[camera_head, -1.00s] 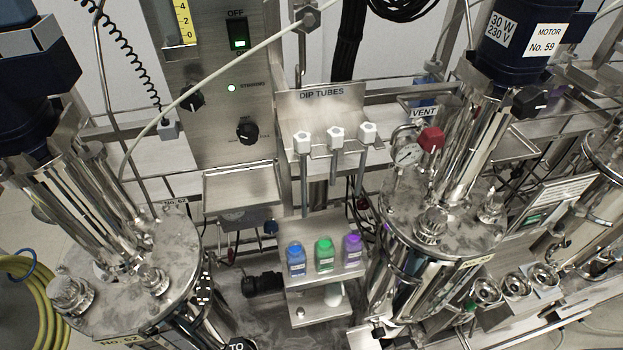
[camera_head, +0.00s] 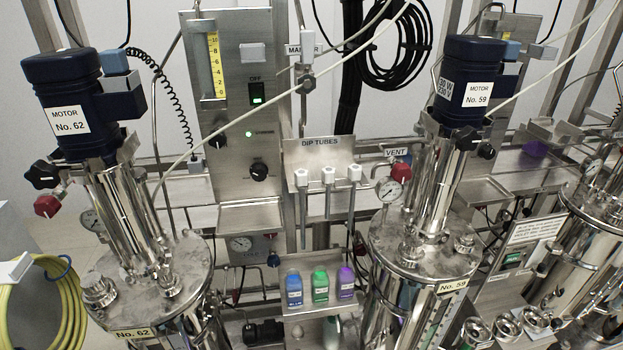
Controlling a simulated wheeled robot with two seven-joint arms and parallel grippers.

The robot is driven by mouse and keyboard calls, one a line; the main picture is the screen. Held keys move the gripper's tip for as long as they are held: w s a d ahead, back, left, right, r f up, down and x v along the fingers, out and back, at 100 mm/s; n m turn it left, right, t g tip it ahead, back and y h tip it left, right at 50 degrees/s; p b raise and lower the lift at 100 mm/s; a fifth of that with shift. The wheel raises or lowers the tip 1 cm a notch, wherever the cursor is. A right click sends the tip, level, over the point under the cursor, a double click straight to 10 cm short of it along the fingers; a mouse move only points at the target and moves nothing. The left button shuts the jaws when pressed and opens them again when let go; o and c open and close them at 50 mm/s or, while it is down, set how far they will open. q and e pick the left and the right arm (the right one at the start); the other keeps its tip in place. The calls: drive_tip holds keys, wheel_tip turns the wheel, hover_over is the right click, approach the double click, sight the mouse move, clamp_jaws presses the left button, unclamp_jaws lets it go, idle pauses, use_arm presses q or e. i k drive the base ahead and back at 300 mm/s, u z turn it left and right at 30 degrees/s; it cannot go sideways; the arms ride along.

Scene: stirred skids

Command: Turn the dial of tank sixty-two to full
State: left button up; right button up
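Tank No. 62 (camera_head: 170,285) stands at the lower left, a steel vessel with a yellow number label (camera_head: 132,334) and a dark blue motor (camera_head: 68,100) marked No. 62. Behind it, to the right, stands a steel control panel (camera_head: 232,185). The panel carries a black dial (camera_head: 259,171), a second black knob (camera_head: 216,141) at its left, a small green lamp and a green-lit switch (camera_head: 256,93) under the word OFF. The dial's scale marks are too small to read. Neither of my grippers is in view.
Tank No. 59 (camera_head: 425,262) stands right of centre. Between the tanks are a DIP TUBES rack (camera_head: 320,157) and a shelf with blue (camera_head: 294,290), green (camera_head: 320,287) and purple (camera_head: 346,283) bottles. A pale cable crosses before the panel. A yellow hose (camera_head: 62,310) hangs at lower left.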

sight(259, 171)
drive_tip(key=z, duration=0.95)
drive_tip(key=k, duration=0.9)
drive_tip(key=u, duration=1.05)
drive_tip(key=i, duration=1)
drive_tip(key=u, duration=0.05)
